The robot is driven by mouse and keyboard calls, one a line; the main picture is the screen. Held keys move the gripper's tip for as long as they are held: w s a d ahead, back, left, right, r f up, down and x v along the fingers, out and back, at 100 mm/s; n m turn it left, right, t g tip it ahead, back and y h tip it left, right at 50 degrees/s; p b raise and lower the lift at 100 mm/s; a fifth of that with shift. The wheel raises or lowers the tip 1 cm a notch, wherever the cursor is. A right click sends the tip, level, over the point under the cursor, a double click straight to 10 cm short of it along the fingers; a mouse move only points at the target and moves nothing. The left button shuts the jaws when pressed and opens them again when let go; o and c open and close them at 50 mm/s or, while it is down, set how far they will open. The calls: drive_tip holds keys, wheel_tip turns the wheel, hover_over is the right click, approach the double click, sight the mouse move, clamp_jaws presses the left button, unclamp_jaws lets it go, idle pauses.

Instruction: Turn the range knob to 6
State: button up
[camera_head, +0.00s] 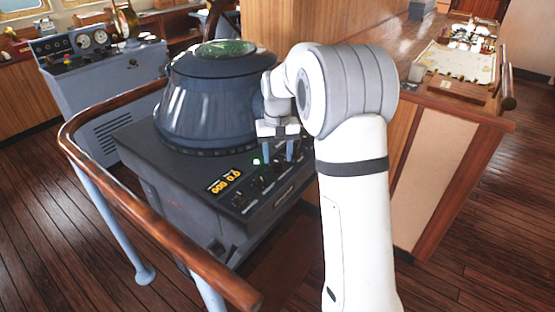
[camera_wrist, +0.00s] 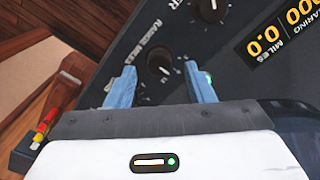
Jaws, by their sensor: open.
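The range knob (camera_wrist: 159,64) is a small round black knob on the dark console panel, beside the lettering "RANGE MILES" in the wrist view. Its white pointer mark points toward the lower right of that view; the scale figures around it are too small to read surely. My gripper (camera_wrist: 160,82) is open, with one blue finger on each side of the knob and a visible gap to each. In the head view my gripper (camera_head: 280,151) is over the right part of the console panel, and it partly hides the knobs there.
The orange display (camera_head: 224,181) shows zeros for miles and bearing. Another black knob (camera_wrist: 211,9) and a green light (camera_wrist: 208,77) are on the panel. The radar hood (camera_head: 208,105) rises behind it. A wooden rail (camera_head: 150,215) curves around the console's left side.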

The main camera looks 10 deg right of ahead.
sight(277, 162)
drive_tip(key=shift+r, duration=2.8)
drive_tip(key=shift+s, duration=0.1)
drive_tip(key=s+r+t, duration=0.2)
drive_tip(key=s+r, duration=0.2)
drive_tip(key=s, duration=1.1)
drive_tip(key=s+f+t, duration=0.1)
drive_tip(key=s+f, duration=0.3)
drive_tip(key=s, duration=1.2)
drive_tip(key=shift+f+n, duration=0.15)
drive_tip(key=shift+n, duration=0.15)
